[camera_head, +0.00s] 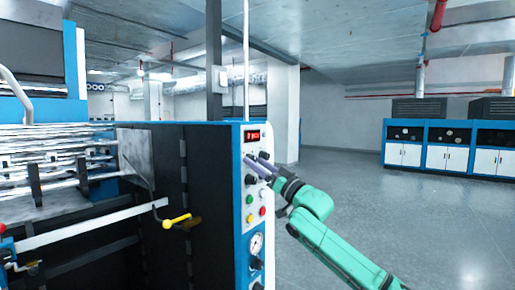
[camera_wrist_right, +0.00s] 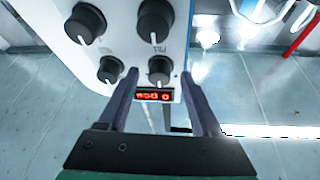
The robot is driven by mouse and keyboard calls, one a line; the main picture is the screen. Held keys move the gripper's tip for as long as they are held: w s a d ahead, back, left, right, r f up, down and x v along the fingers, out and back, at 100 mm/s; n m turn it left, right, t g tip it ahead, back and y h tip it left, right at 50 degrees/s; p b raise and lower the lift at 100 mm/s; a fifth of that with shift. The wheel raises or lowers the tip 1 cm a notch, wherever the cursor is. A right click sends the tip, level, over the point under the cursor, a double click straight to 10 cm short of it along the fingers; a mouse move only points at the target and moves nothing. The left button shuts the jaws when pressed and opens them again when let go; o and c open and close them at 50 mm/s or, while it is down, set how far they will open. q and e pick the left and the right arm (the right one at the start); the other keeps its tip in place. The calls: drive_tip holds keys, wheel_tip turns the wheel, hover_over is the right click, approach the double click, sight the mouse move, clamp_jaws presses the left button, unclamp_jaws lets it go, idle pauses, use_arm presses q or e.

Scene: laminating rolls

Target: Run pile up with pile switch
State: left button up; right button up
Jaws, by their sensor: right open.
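The control panel (camera_head: 240,215) is on the white and blue end face of the machine in the head view. It carries a red-lit display (camera_head: 252,136), which also shows in the right wrist view (camera_wrist_right: 154,96). Black rotary knobs show in the right wrist view: one between my fingertips (camera_wrist_right: 160,70), one to its left (camera_wrist_right: 110,69), and two farther up (camera_wrist_right: 86,24) (camera_wrist_right: 155,20). Their labels are unreadable, so I cannot tell which is the pile switch. My right gripper (camera_head: 256,161) is open at the panel, its fingers either side of one knob (camera_wrist_right: 160,75); contact is unclear. My left gripper is not in view.
Below the knobs are coloured buttons, including a red one (camera_head: 262,211), and a round gauge (camera_head: 256,245). Blue and white cabinets (camera_head: 446,147) stand far right; the grey floor (camera_head: 410,210) between is clear.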

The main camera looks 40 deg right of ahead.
drive_tip(key=shift+w, duration=0.1)
clamp_jaws()
